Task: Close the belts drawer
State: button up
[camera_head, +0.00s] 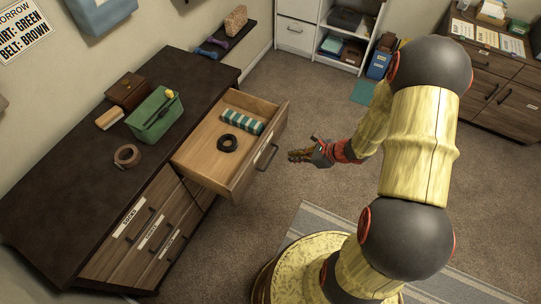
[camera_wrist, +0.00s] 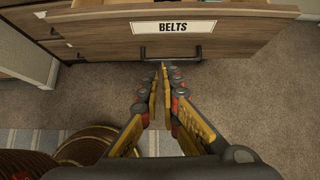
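The belts drawer (camera_head: 213,158) is pulled far out of the dark-topped dresser in the head view. A coiled black belt (camera_head: 228,143) and a teal-and-white striped roll (camera_head: 241,121) lie inside it. In the wrist view its wooden front (camera_wrist: 245,38) carries a white BELTS label (camera_wrist: 173,27), with a dark bar handle (camera_wrist: 186,58) below. My gripper (camera_head: 292,155) is in front of the drawer, to the right of its handle (camera_head: 267,157). In the wrist view my gripper's fingertips (camera_wrist: 160,68) are together and empty, pointing at the handle; whether they touch it is unclear.
The dresser top (camera_head: 60,170) holds a green bin (camera_head: 154,112), a wooden box (camera_head: 126,92) and a coiled brown belt (camera_head: 127,155). Other labelled drawers (camera_head: 152,232) beside the open one are shut. Carpet (camera_head: 270,195) in front is clear. A striped rug (camera_head: 310,222) lies near my base.

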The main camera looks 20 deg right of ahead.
aim_at(261, 157)
jog(key=b+x, duration=0.4)
jog(key=x, duration=0.6)
jog(key=shift+a+f, duration=0.15)
jog(key=shift+f, duration=0.2)
grip_shut()
jog(key=shift+w+a+r+b, duration=0.15)
jog(key=shift+w+a+b, duration=0.05)
jog(key=shift+w+a, duration=0.5)
jog(key=shift+w+a+r+b, duration=0.15)
jog(key=shift+w+a+b, duration=0.05)
jog(key=shift+w+a, duration=0.45)
jog(key=shift+w, duration=0.15)
